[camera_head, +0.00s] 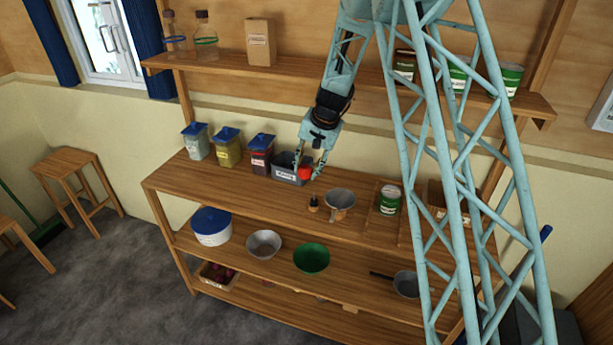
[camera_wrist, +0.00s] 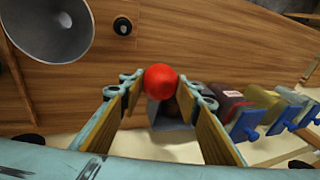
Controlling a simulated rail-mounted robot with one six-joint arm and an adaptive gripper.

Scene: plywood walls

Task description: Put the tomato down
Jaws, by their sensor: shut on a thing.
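The tomato (camera_head: 305,173) is a small round red thing near the back of the shelf's wooden top board (camera_head: 240,190). My gripper (camera_head: 311,165) is shut on the tomato and points down, just in front of a dark labelled bin (camera_head: 288,167). In the wrist view the tomato (camera_wrist: 160,80) sits between the tips of my two fingers, with the bin (camera_wrist: 165,116) partly hidden behind it. Whether the tomato touches the board or the bin, I cannot tell.
Blue-lidded jars (camera_head: 227,146) stand left of the bin. The board's front left is clear. Bowls (camera_head: 311,258) sit on the shelf below.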

